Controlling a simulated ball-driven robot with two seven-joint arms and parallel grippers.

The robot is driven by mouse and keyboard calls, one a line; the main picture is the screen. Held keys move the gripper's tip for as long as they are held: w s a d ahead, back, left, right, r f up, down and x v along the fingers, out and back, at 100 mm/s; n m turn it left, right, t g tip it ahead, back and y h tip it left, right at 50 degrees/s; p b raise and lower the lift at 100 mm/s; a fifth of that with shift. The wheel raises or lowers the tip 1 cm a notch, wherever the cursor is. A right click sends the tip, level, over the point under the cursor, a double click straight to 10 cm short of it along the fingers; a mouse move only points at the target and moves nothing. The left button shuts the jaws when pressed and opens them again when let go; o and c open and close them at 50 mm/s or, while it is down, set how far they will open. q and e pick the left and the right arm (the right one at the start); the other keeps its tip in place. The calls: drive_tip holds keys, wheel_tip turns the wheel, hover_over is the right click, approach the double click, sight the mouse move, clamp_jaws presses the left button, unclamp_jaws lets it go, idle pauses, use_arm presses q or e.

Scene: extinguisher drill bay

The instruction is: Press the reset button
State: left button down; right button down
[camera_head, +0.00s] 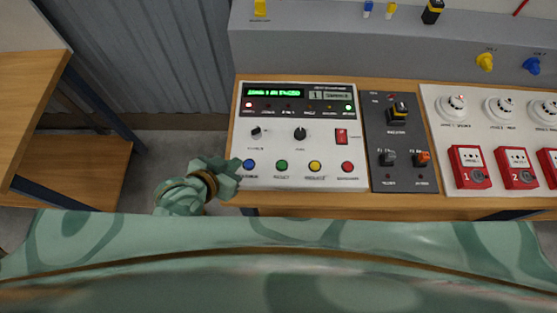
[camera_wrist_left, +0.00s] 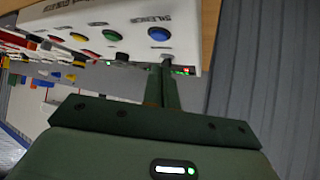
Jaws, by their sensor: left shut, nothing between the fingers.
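The white control panel (camera_head: 324,180) stands on the bench with a row of blue, green, yellow and red buttons along its front. The green button (camera_head: 282,165) has a label below it that seems to read RESET; it also shows in the left wrist view (camera_wrist_left: 112,35). The blue button (camera_head: 249,165), labelled SILENCE in the left wrist view (camera_wrist_left: 159,34), is left of it. My left gripper (camera_head: 231,173) is shut and empty at the panel's front left corner, nearest the blue button. Contact with the panel cannot be told. My right gripper is not in view.
A dark switch panel (camera_head: 403,177) stands right of the control panel. Beyond it, a white board (camera_head: 433,101) carries round detectors and red call points. Two knobs (camera_head: 300,134) and a red switch (camera_head: 341,136) sit behind the buttons. A wooden table (camera_head: 28,90) is at left.

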use_arm(q)
drive_tip(key=w+d+r+n+t+h+p, duration=0.15)
drive_tip(key=w+d+r+n+t, duration=0.3)
drive_tip(key=r+n, duration=0.45)
drive_tip(key=w+d+r+n+t+h, duration=0.25)
drive_tip(key=d+r+n+t, duration=0.2)
drive_tip(key=r+n, duration=0.4)
drive_tip(key=s+d+f+n+g+y, duration=0.1)
drive_tip(key=s+f+n+g+y, duration=0.1)
drive_tip(key=f+n+g, duration=0.2)
drive_tip(key=s+d+f+n+g+y+p, duration=0.1)
drive_tip(key=s+f+n+g+y, duration=0.1)
drive_tip(key=f+n+g, duration=0.3)
wheel_tip(320, 180, down, 3)
drive_tip(key=shift+s+d+r+n+y, duration=0.15)
drive_tip(key=shift+s+r+n+y, duration=0.1)
drive_tip(key=shift+n+y, duration=0.35)
drive_tip(key=shift+f, duration=0.1)
